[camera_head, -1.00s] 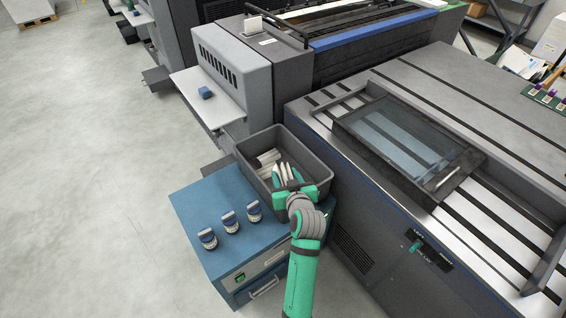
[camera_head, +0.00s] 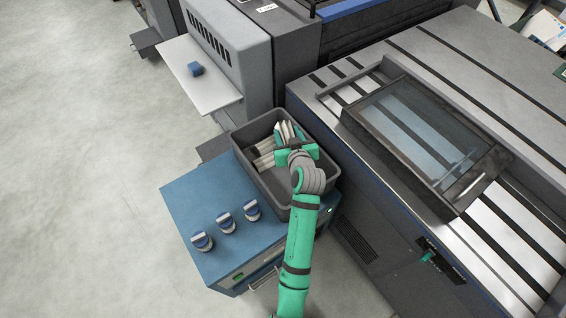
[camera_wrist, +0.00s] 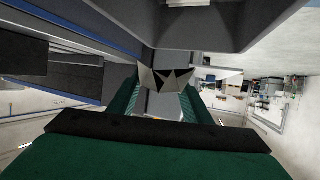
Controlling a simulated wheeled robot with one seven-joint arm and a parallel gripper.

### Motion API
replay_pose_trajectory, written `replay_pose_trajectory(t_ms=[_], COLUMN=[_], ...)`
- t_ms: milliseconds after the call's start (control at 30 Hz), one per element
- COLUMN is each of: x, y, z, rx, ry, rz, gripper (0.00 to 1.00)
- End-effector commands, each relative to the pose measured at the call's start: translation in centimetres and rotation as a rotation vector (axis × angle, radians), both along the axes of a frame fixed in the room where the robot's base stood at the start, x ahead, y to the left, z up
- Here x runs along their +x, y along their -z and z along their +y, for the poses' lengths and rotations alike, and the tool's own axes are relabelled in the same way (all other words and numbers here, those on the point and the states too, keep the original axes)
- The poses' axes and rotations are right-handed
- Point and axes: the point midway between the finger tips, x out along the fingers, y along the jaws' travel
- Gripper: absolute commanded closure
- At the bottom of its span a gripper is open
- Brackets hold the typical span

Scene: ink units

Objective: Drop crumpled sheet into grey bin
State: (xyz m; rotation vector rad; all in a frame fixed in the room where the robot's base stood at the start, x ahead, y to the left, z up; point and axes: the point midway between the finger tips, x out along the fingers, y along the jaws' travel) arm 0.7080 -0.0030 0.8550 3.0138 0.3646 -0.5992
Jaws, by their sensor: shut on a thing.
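The grey bin (camera_head: 258,182) is an open dark tub standing on the blue cabinet. Light, strip-like pieces (camera_head: 263,160) lie inside it. My gripper (camera_head: 290,140) is over the bin, toward its far right side in the head view. It is shut on the crumpled sheet (camera_head: 287,130), a pale, folded, pointed piece. In the wrist view the sheet (camera_wrist: 172,80) shows between my two green fingers (camera_wrist: 160,100). How high the sheet is above the bin floor is hard to tell. My wrist hides part of the bin's right side.
Several blue-and-white knobs or jars (camera_head: 225,223) stand on the blue cabinet top (camera_head: 190,200). A grey machine with a glass-lidded frame (camera_head: 425,135) is close on the right. A small blue block (camera_head: 195,69) lies on a pale shelf (camera_head: 200,90). Open floor is at left.

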Motion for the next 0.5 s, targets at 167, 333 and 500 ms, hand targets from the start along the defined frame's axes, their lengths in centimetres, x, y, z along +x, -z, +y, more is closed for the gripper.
replay_pose_trajectory(t_ms=[167,333,500], x=[-0.1,0.0,0.0], y=[2.0,3.0,3.3], z=[0.0,0.1,0.3], rx=[0.001,0.001,0.0], ry=[0.001,-0.002,-0.003], rz=[0.002,0.001,0.0], gripper=[0.77,0.77,0.77])
